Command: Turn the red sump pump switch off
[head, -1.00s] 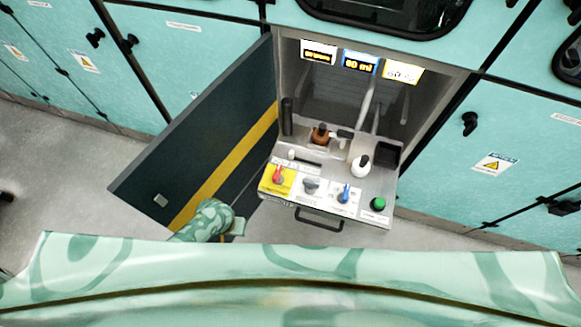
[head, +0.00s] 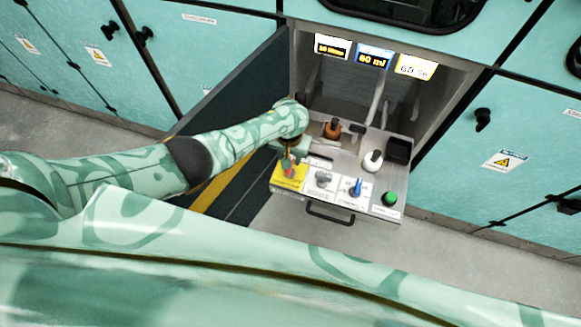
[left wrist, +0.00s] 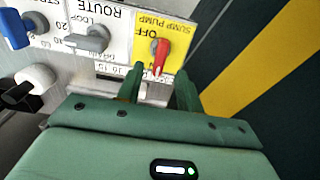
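The red sump pump switch (head: 289,168) sits on a yellow label plate (head: 288,179) at the left end of the pulled-out control panel. In the left wrist view the red switch (left wrist: 161,56) lies just beyond my left gripper's fingertips, on a yellow plate marked "SUMP PUMP" and "OFF". My left gripper (left wrist: 159,73) has its two green fingers apart, one on each side of the lower part of the switch; I cannot tell if they touch it. In the head view my left gripper (head: 289,152) is over the switch and partly hides it. My right gripper is not in view.
Right of it are a grey switch (head: 323,179), a blue switch (head: 356,187) and a green button (head: 390,198). Brown (head: 332,129) and white (head: 372,160) knobs stand behind. A drawer handle (head: 330,213) is in front; an open dark door (head: 235,85) stands left.

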